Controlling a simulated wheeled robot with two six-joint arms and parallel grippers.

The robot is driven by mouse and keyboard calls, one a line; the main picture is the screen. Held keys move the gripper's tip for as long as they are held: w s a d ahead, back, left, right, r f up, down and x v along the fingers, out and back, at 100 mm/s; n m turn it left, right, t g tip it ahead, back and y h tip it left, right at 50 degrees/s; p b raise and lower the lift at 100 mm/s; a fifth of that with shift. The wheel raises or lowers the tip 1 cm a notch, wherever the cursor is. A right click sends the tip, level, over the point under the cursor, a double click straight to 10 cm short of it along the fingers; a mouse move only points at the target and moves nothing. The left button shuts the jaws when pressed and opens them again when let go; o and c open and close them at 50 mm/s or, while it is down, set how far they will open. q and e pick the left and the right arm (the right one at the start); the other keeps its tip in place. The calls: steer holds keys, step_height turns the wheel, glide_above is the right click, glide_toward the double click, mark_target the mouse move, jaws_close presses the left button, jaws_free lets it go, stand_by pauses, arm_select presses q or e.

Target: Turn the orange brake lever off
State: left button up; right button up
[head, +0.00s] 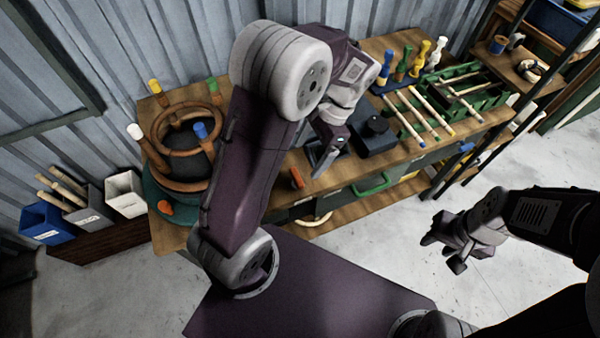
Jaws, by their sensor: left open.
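An orange lever-like piece (297,178) stands at the front edge of the wooden bench. A rounded orange part (165,207) also shows on the dark green base (158,194) of the bending jig at the left. I cannot tell for certain which of the two is the brake lever. My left gripper (322,160) is open and empty, above the bench just right of the orange lever-like piece and apart from it. My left arm hides the bench between the jig and that piece. My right gripper (446,254) looks open and empty, over the floor right of the bench.
A curved brown rattan ring (188,152) sits on the jig among coloured pegs. A black box (374,136) stands right of my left gripper. Green racks (462,100) with pale rods lie further right. A green handle (371,185) sticks out from the bench front.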

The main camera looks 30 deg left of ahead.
mark_target(297, 175)
arm_select(q)
steer(key=b+x, duration=0.1)
steer(key=x, duration=0.6)
steer(key=shift+s+f, duration=0.15)
steer(key=shift+f, duration=0.2)
steer(key=c, duration=1.4)
steer(key=shift+a+r+n+g+h+p, duration=0.1)
steer(key=shift+r+n+g+h+p, duration=0.2)
steer(key=shift+n+p, duration=0.65)
steer(key=shift+n+h+p, duration=0.3)
steer(key=shift+n+p, duration=0.55)
steer(key=shift+p, duration=0.05)
steer(key=n+h+p, duration=0.1)
steer(key=n, duration=0.1)
steer(key=n+p, duration=0.2)
steer(key=shift+a+h, duration=0.2)
steer(key=shift+h, duration=0.2)
steer(key=n+h+p, duration=0.1)
steer(key=n, duration=0.2)
steer(key=n+h+p, duration=0.1)
steer(key=n+p, duration=0.1)
steer(key=n, duration=0.1)
steer(key=shift+a+f, duration=0.1)
steer(key=shift+a, duration=0.05)
steer(key=shift+f+n+t+h+p, duration=0.1)
steer(key=shift+n+t+h+p, duration=0.3)
steer(key=shift+n, duration=0.7)
steer(key=shift+n+t+h+p, duration=0.25)
steer(key=shift+n+p, duration=0.25)
steer(key=shift+n, duration=0.6)
